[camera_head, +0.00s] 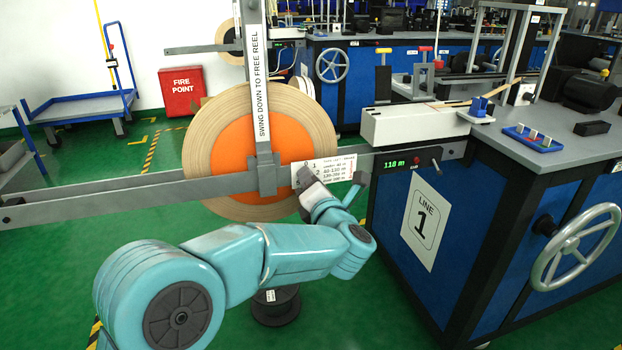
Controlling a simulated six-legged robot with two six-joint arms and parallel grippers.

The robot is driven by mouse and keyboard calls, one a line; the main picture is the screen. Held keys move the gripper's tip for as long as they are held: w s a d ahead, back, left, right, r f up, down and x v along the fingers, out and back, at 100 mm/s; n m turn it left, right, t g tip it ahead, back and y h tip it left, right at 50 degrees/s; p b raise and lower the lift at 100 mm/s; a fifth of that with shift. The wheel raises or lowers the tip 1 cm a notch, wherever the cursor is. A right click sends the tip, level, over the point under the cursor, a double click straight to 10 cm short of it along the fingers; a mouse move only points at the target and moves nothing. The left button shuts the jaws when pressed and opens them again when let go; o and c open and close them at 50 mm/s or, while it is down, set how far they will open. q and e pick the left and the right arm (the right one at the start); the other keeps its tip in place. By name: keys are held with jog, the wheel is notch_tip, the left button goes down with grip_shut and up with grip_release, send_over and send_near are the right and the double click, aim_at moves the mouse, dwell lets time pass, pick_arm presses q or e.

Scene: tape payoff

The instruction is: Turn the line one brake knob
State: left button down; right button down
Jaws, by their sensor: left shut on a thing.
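My left gripper (308,180) is at the brake label plate (336,167) on the grey cross bar, just right of the reel's upright arm. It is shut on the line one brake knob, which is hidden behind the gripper. Part of a number scale shows around the fingers. The plate's small print lists ranges in metres, partly too small to read. The tape reel (208,125), tan with an orange centre, hangs behind the bar. My right gripper is not in view.
The upright arm (258,80) reads "SWING DOWN TO FREE REEL". A display (394,163) reads 118 m. The Line 1 bench (480,235) with a handwheel (574,246) stands right. A dark round-based stand (276,306) is below my arm. Green floor is open at left.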

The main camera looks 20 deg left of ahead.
pick_arm(q)
jog(key=shift+f+m+p, duration=0.1)
jog(key=shift+m+p, duration=2.15)
jog(key=shift+m, duration=2.25)
jog(key=c, duration=0.8)
grip_release()
jog(key=shift+c, duration=0.2)
jog(key=p+v, duration=0.1)
jog(key=v, duration=1.5)
jog(key=shift+d+p, duration=0.3)
jog(key=shift+p, duration=0.1)
